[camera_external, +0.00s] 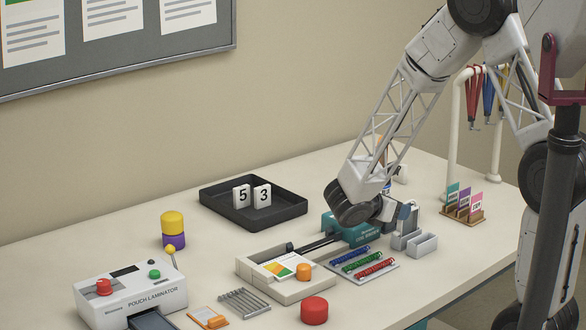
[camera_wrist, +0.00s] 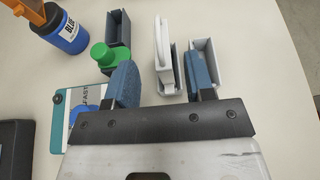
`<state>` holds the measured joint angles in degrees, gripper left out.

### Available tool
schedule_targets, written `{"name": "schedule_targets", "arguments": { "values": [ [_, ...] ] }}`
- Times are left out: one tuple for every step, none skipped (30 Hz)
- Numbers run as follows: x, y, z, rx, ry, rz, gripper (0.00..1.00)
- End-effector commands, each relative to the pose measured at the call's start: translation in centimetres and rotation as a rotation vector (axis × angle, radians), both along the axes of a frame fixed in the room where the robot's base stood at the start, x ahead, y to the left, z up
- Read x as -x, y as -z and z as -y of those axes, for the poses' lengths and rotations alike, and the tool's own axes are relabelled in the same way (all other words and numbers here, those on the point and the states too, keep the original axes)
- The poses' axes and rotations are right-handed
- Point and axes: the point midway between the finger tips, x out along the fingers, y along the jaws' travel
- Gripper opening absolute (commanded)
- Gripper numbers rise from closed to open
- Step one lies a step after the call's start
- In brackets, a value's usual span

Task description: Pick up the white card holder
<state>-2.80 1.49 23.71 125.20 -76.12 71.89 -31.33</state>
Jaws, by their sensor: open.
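A white card holder (camera_wrist: 163,43), a narrow upright slot shape, shows in the wrist view ahead of the space between my fingers. A second pale, open-topped holder (camera_wrist: 205,55) stands just to its right. In the external view, pale grey holders (camera_external: 423,245) stand close together at the right of the table, partly hidden by my wrist. My gripper (camera_wrist: 163,88) is open, with its two blue fingers apart and nothing visibly held. The right finger overlaps the right-hand holder in the picture. I cannot tell whether it touches. My gripper (camera_external: 404,212) is low over the holders in the external view.
A dark holder (camera_wrist: 118,25), a green-topped item (camera_wrist: 104,56) and a blue bottle (camera_wrist: 66,30) stand close on the left. A teal box (camera_external: 345,228), coil tray (camera_external: 362,264) and card stand (camera_external: 463,214) are near. The table right of the holders is clear.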

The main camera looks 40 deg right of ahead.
Motion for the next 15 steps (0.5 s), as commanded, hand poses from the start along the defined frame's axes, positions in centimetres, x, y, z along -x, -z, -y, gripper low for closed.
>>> {"name": "schedule_targets", "arguments": {
  "values": [
    [0.01, 0.07, 0.13, 0.0, 0.0, 0.0, 0.49],
    [0.01, 0.08, 0.17, 0.0, 0.0, 0.0, 0.49],
    [0.01, 0.08, 0.19, 0.0, 0.0, 0.0, 0.49],
    [0.0, 0.08, 0.19, 0.0, 0.0, 0.0, 0.49],
    [0.0, 0.08, 0.19, 0.0, 0.0, 0.0, 0.49],
    [0.01, 0.08, 0.18, 0.0, 0.0, 0.0, 0.49],
    [0.01, 0.08, 0.18, 0.0, 0.0, 0.0, 0.49],
    [0.01, 0.08, 0.18, 0.0, 0.0, 0.0, 0.49],
    [0.0, 0.07, 0.19, 0.0, 0.0, 0.001, 0.49],
    [0.01, 0.07, 0.19, 0.0, 0.0, 0.001, 0.49],
    [0.01, 0.07, 0.21, 0.0, 0.0, 0.001, 0.49],
    [0.02, 0.11, 0.26, 0.0, 0.0, 0.001, 0.49],
    [0.02, 0.13, 0.31, 0.0, 0.0, 0.001, 0.49],
    [0.03, 0.17, 0.39, 0.0, 0.001, 0.001, 0.49],
    [0.04, 0.25, 0.55, 0.0, 0.001, 0.001, 0.49]
  ]
}}
